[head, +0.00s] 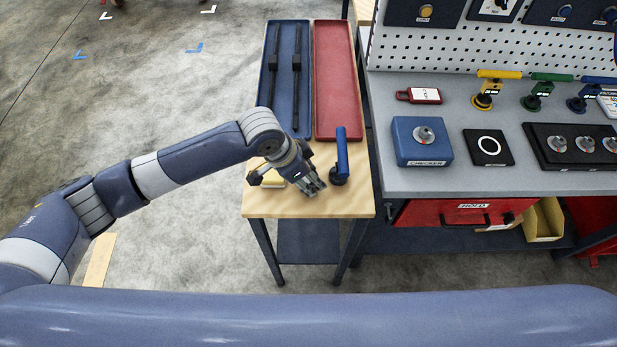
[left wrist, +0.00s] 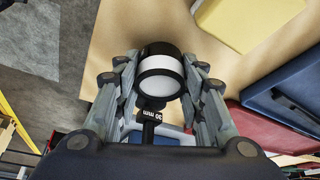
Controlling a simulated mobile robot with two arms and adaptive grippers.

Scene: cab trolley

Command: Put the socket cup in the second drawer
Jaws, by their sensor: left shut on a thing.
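The socket cup (left wrist: 160,78) is a short cylinder with black bands and a white band. It sits between the fingers of my left gripper (left wrist: 160,88) in the left wrist view. A black part marked "30 mm" shows just below it. In the head view my left gripper (head: 311,182) is low over the wooden side table (head: 300,206), and the cup is hidden there by the hand. A red drawer (head: 450,213) labelled "HOLD" is under the grey bench, to the right, and looks shut. No other drawer can be made out clearly. My right gripper is out of view.
A blue-handled tool (head: 342,160) stands close to the right of my gripper. A yellow item (head: 271,179) lies to its left. Blue (head: 284,112) and red (head: 338,95) trays are behind. The grey bench (head: 465,180) holds a blue checker box (head: 422,141). A yellow bin (head: 544,220) is beside the drawer.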

